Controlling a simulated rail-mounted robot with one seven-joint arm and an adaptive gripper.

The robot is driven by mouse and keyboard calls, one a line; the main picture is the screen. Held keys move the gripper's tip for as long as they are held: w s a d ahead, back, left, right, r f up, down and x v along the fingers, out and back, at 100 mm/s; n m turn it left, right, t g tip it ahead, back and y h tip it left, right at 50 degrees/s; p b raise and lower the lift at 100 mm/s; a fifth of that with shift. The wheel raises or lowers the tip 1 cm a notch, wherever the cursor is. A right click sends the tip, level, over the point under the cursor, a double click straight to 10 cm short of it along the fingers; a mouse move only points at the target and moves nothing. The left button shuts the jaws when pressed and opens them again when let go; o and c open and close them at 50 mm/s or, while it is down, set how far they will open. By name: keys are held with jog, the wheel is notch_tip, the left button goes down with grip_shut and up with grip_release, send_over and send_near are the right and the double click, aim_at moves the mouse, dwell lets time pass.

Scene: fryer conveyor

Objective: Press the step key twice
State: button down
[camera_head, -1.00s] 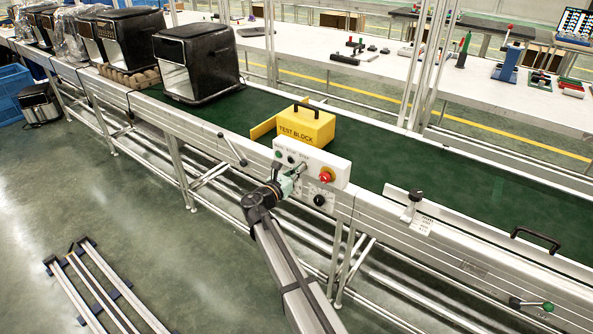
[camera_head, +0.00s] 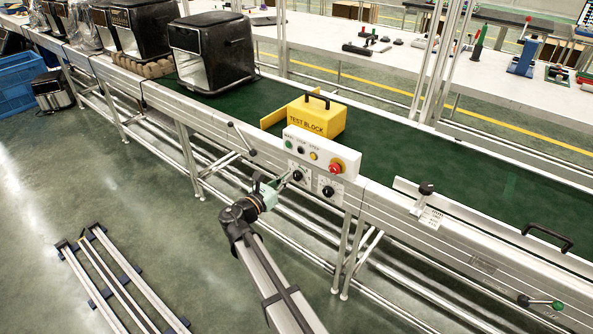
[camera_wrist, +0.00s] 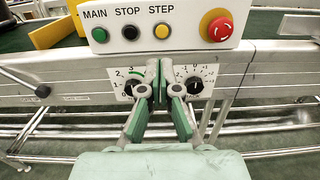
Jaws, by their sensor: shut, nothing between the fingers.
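The step key is a yellow round button under the label STEP on the white control box. It shows in the wrist view (camera_wrist: 162,31) and in the head view (camera_head: 313,156). The control box (camera_head: 345,155) is fixed to the conveyor's near side. My gripper (camera_wrist: 160,70) is shut and empty. In the wrist view its fingertips appear below the step key, between two dials. In the head view my gripper (camera_head: 291,178) is in front of the rail, below and left of the box, apart from the key. The fingers partly cover the dials in the wrist view.
A green MAIN button (camera_wrist: 99,35) and a black STOP button (camera_wrist: 130,32) sit left of the step key. A red emergency knob (camera_wrist: 220,31) is at its right. A yellow test block (camera_head: 318,118) stands on the green belt behind the box.

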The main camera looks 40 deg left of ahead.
jog(key=shift+s+f, duration=0.1)
jog(key=shift+s, duration=1.15)
dwell(3.8)
jog(key=d+f+m+g+h, duration=0.2)
jog(key=d+f+m+g, duration=0.5)
jog(key=d+f+m, duration=0.65)
jog(key=s+d+f+m+g+h+p, duration=0.1)
jog(key=d+f+m+g, duration=0.3)
jog(key=d+f, duration=0.7)
jog(key=s+d+f+m+g+h+p, duration=0.1)
jog(key=s+d+f+m+g+h, duration=0.15)
jog(key=d+f, duration=0.85)
jog(key=s+d+f+m+g+y+p, duration=0.1)
jog(key=s+d+m+g, duration=0.25)
jog(key=d, duration=0.55)
jog(key=s+d+f+m+g+y+p, duration=0.1)
jog(key=s+d+f+m+g, duration=0.25)
jog(key=d, duration=0.55)
jog(key=s+d+m+g+y+p, duration=0.2)
jog(key=s+d+m, duration=0.7)
jog(key=s+d, duration=0.6)
jog(key=s+g+y, duration=0.1)
jog(key=s+g, duration=0.1)
jog(key=s, duration=0.1)
jog(key=shift+r+g, duration=0.3)
jog(key=shift+g, duration=0.05)
